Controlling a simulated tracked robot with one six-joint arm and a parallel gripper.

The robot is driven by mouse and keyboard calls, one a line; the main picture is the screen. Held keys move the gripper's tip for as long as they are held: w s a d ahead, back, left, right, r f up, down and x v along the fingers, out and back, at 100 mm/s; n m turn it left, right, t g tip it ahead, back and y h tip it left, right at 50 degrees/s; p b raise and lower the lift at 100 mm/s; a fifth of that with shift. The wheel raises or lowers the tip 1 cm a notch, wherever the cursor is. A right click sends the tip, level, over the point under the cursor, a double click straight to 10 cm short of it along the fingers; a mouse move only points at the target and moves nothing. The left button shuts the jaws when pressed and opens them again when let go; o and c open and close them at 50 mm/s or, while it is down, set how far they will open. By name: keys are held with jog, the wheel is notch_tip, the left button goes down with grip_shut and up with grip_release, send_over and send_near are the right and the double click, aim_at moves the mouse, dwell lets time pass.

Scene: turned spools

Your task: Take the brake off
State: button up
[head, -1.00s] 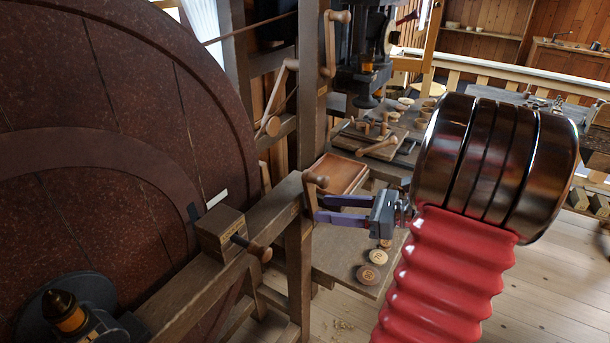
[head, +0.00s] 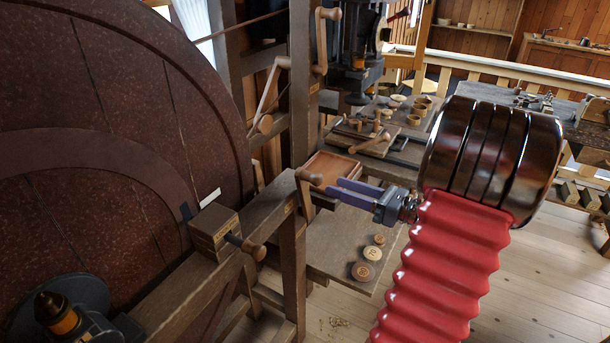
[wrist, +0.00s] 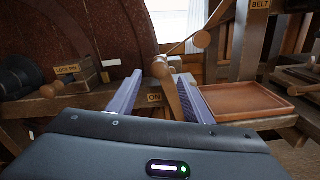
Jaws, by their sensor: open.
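A wooden lever with a round knob (head: 311,178) stands at the end of the heavy beam beside the big dark red wheel (head: 95,150). In the wrist view the lever (wrist: 173,98) rises between my two fingers, by a plate (wrist: 154,98) marked "ON". No plate in view reads "brake". My gripper (head: 335,187) is open, its purple fingers pointing at the lever from the right. In the wrist view my gripper (wrist: 160,76) has one finger on each side of the lever. I cannot tell whether either finger touches it.
A block (wrist: 75,78) marked "LOCK PIN" with a peg sits on the beam at left. A plate marked "BELT" (wrist: 261,4) is on the post. A shallow tray (head: 330,170) lies behind my fingers. Wooden discs (head: 363,271) lie on the lower shelf.

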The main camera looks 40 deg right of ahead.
aim_at(303, 174)
jog(key=x, duration=1.1)
jog(key=shift+w, duration=0.25)
grip_shut()
